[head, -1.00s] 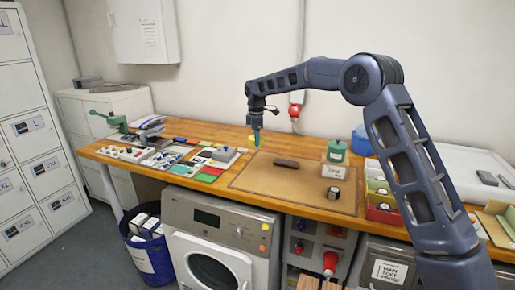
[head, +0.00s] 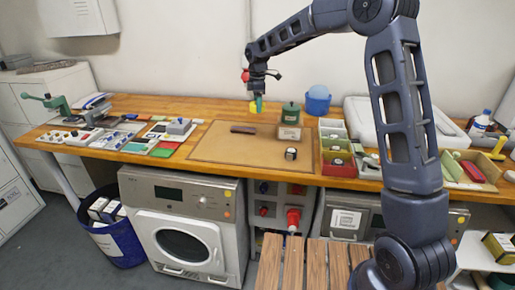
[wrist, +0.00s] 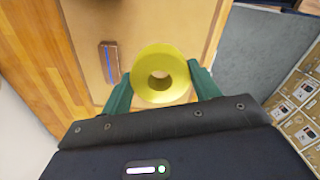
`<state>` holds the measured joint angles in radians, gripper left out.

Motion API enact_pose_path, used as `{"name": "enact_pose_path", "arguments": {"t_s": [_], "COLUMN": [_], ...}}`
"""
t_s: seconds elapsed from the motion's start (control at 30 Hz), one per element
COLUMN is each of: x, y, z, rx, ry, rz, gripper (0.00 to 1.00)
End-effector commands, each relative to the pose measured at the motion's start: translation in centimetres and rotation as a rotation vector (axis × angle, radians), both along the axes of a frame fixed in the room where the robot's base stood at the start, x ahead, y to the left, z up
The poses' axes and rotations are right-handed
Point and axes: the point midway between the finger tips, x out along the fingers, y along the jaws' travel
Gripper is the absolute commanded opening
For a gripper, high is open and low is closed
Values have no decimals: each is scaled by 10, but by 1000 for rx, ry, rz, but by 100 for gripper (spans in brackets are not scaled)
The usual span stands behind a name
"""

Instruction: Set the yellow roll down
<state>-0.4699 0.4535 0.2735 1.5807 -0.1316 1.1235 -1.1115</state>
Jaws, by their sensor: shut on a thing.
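The yellow roll (wrist: 160,60) is a ring with a hole in its middle. In the wrist view it sits between the two green fingers of my gripper (wrist: 161,88), which is shut on it. In the head view my gripper (head: 257,104) is over the back part of the workbench, with the yellow roll (head: 253,107) small and partly hidden at the fingertips. Whether the roll touches the bench cannot be told. The brown mat (head: 225,150) lies below and in front of the gripper, with a dark brown block (head: 243,130) on it.
A small dark round item (head: 291,154) is on the mat's right. Sorting bins (head: 338,165) stand farther right, and flat cards and parts lie left. The mat's left and front are clear.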

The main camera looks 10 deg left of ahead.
Motion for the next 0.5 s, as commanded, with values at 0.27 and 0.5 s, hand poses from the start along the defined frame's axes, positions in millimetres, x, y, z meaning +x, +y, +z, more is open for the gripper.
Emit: {"name": "enact_pose_path", "arguments": {"t_s": [0.27,0.5], "x": [-1,-1], "y": [-1,-1], "z": [-55,-107], "rx": [-3,-4], "ry": [4,5], "rz": [1,0], "gripper": [38,38]}}
